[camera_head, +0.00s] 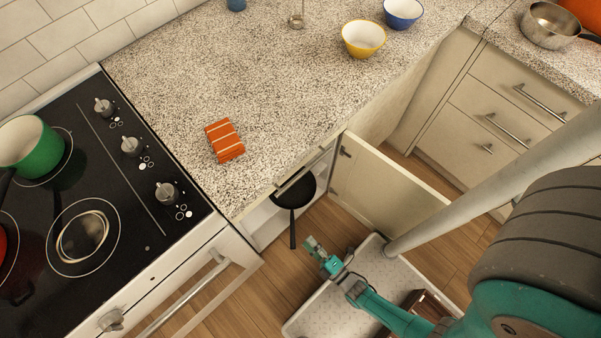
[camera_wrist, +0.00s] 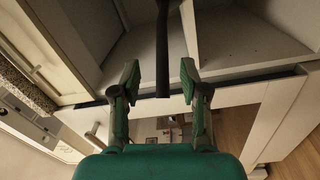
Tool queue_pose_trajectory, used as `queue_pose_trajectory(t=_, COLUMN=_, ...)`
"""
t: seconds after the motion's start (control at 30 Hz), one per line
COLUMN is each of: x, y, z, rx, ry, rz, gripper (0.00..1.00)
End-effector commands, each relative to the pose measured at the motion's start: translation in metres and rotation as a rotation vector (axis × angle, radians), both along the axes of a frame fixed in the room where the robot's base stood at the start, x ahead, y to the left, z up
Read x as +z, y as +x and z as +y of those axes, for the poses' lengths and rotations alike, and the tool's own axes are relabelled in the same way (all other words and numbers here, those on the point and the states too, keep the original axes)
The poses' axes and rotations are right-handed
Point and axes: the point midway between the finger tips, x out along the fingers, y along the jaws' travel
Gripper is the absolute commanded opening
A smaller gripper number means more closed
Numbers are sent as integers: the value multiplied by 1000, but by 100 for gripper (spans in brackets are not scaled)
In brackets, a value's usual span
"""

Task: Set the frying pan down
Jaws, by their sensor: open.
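The black frying pan (camera_head: 294,190) is in the open lower cabinet under the counter, its round body partly hidden by the counter edge. Its handle sticks out of the cabinet toward the floor. In the wrist view the dark handle (camera_wrist: 163,45) runs between my two fingers, with clear gaps on both sides. My gripper (camera_head: 310,243) is open, just right of the handle's end in the head view. In the wrist view my gripper (camera_wrist: 160,80) has its fingers spread and shut on nothing. The pan's body cannot be made out there.
The cabinet door (camera_head: 385,180) stands open to the right. The stove (camera_head: 100,210) with a green pot (camera_head: 28,148) is at left. The counter (camera_head: 270,80) holds an orange striped item (camera_head: 225,140), a yellow bowl (camera_head: 363,40) and a blue bowl (camera_head: 403,12), with wide clear room.

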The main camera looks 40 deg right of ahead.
Motion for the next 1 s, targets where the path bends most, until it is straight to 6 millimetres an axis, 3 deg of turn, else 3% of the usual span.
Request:
queue_pose_trajectory(t=0.2, x=-2, y=-26, z=0, rx=1, ry=0, rz=1, gripper=44)
queue_pose_trajectory(t=0.57, x=3, y=-37, z=0, rx=2, ry=31, rz=9, gripper=44)
queue_pose_trajectory(t=0.77, x=34, y=-54, z=0, rx=5, ry=204, rz=48, gripper=44)
queue_pose_trajectory(t=1.0, x=96, y=-76, z=0, rx=-4, ry=475, rz=110, gripper=44)
